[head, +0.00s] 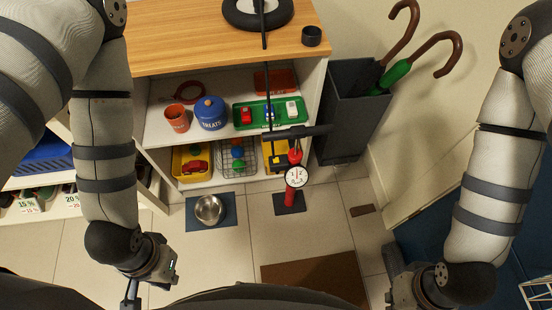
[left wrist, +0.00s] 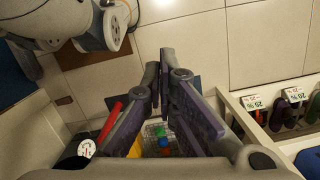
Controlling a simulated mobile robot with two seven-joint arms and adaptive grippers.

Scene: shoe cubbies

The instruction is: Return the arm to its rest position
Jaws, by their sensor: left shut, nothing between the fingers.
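My left arm (head: 108,160) comes down from the upper left in the head view. Its gripper (head: 131,297) is low at the left, over the tiled floor, partly cut off by the bottom edge. In the left wrist view the left gripper (left wrist: 163,85) is shut and empty, its two dark fingers pointing away from the camera. My right arm (head: 497,170) hangs down at the right. Its wrist end (head: 412,285) is at the bottom right; the fingers there are too unclear to tell whether they are open.
A wooden-topped shelf (head: 190,40) with cups, a blue treats jar (head: 210,113) and bins stands ahead. A red pump (head: 296,175), a steel bowl (head: 209,209) and a brown mat (head: 315,277) are on the floor. An umbrella bin (head: 345,110) stands right. Shoe cubbies are left.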

